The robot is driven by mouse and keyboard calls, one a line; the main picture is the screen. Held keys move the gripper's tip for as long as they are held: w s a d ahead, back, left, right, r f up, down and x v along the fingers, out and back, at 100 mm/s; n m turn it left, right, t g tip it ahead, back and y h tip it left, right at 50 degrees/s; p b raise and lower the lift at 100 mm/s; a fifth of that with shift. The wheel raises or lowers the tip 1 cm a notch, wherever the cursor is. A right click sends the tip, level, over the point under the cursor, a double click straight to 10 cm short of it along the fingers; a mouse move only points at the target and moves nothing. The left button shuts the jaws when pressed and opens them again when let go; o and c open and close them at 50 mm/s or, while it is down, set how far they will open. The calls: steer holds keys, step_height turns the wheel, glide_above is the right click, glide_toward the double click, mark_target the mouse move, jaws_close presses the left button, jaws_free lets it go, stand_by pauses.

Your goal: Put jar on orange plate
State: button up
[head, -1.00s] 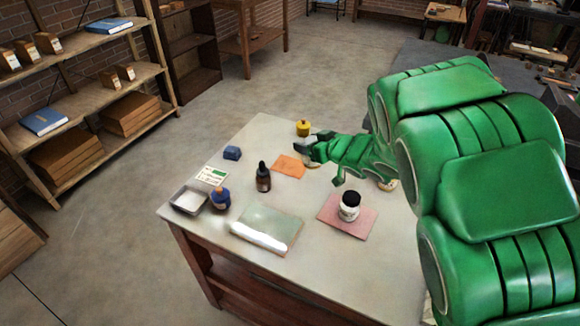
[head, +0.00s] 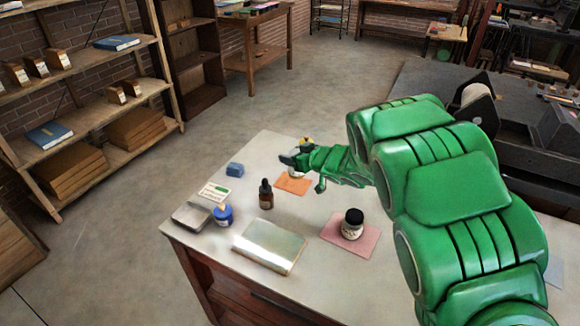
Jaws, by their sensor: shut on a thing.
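The orange plate (head: 299,187) lies flat on the pale table, towards its far side. My gripper (head: 291,161) is over the plate's far edge and is shut on a small jar (head: 295,173). Only a pale bit of this jar shows below the gripper; the rest is hidden, and I cannot tell whether it touches the plate. A second jar, white with a black lid (head: 352,224), stands upright on a pink plate (head: 338,240), apart from my gripper.
A yellow pot (head: 306,140) stands just behind my gripper, partly hidden. A dropper bottle (head: 266,196) stands left of the orange plate. A blue block (head: 235,170), card (head: 214,193), blue-capped bottle (head: 223,216), metal tray (head: 191,216) and shiny flat panel (head: 269,246) are further left and nearer.

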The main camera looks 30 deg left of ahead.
steer(key=shift+w+a+f, duration=0.65)
steer(key=shift+w+f, duration=0.2)
steer(key=shift+f, duration=0.75)
steer(key=shift+w+a+f, duration=0.7)
steer(key=shift+w+f, duration=0.2)
steer(key=shift+f, duration=0.7)
steer(key=shift+w+a+f, duration=0.65)
steer(key=shift+w+f, duration=0.2)
steer(key=shift+f, duration=0.75)
steer(key=shift+f, duration=0.15)
steer(key=o, duration=1.2)
steer(key=shift+d+r, duration=0.1)
steer(key=shift+r, duration=0.1)
steer(key=shift+v, duration=5.9)
steer(key=shift+f, duration=0.1)
